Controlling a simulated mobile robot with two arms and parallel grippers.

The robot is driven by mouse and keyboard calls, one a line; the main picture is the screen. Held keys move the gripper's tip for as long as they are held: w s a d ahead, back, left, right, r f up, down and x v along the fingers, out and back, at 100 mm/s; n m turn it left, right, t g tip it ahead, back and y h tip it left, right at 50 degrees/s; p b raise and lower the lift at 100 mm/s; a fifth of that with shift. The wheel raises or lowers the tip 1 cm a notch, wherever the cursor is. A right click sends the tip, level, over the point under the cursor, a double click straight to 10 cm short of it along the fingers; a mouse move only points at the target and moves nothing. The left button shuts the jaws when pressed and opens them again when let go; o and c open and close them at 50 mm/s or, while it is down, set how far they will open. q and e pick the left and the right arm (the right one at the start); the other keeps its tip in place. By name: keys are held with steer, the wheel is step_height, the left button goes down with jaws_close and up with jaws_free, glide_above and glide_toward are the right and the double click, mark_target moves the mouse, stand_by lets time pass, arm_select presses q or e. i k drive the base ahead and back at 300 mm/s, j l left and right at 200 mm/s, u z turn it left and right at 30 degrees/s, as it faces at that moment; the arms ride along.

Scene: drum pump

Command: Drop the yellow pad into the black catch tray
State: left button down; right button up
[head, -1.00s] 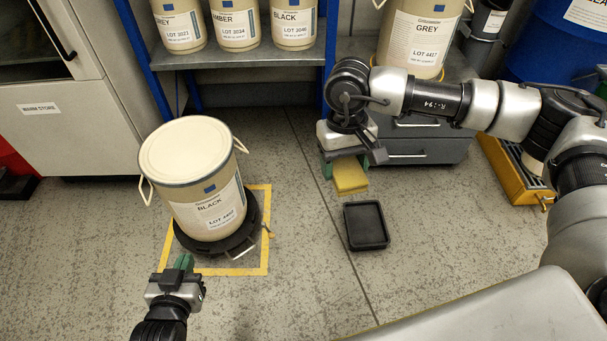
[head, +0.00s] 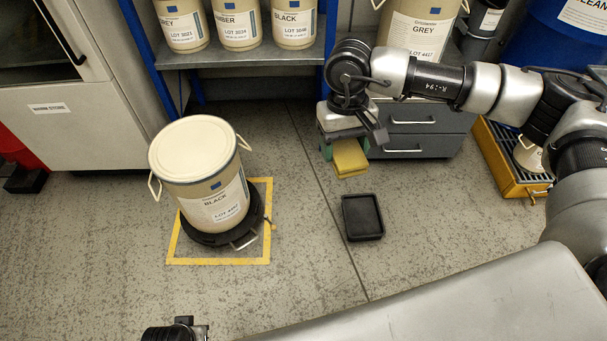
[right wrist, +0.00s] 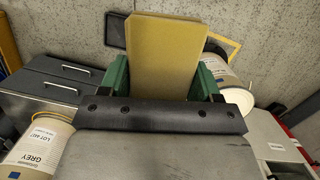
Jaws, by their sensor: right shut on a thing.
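The yellow pad (head: 350,158) is in my right gripper (head: 346,146), which is shut on it with green fingers at its sides. In the head view it hangs above the floor, behind the tray in the picture. The black catch tray (head: 363,218) lies on the floor and looks empty. In the right wrist view the pad (right wrist: 166,48) juts out from the gripper (right wrist: 162,82), and the tray (right wrist: 115,31) is partly hidden behind it. My left gripper (head: 176,331) is cut off at the bottom edge; its jaws are not clear.
A BLACK drum (head: 205,180) stands on a black dolly inside a yellow floor square (head: 218,262), left of the tray. A grey drawer unit (head: 420,130) stands behind my right gripper. A yellow grated tray (head: 505,170) is at the right. Floor around the tray is clear.

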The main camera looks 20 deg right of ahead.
mark_target(365, 219)
steer(key=z, duration=1.1)
steer(key=i+j, duration=0.15)
steer(key=i, duration=0.2)
steer(key=i+j, duration=0.15)
steer(key=i, duration=0.2)
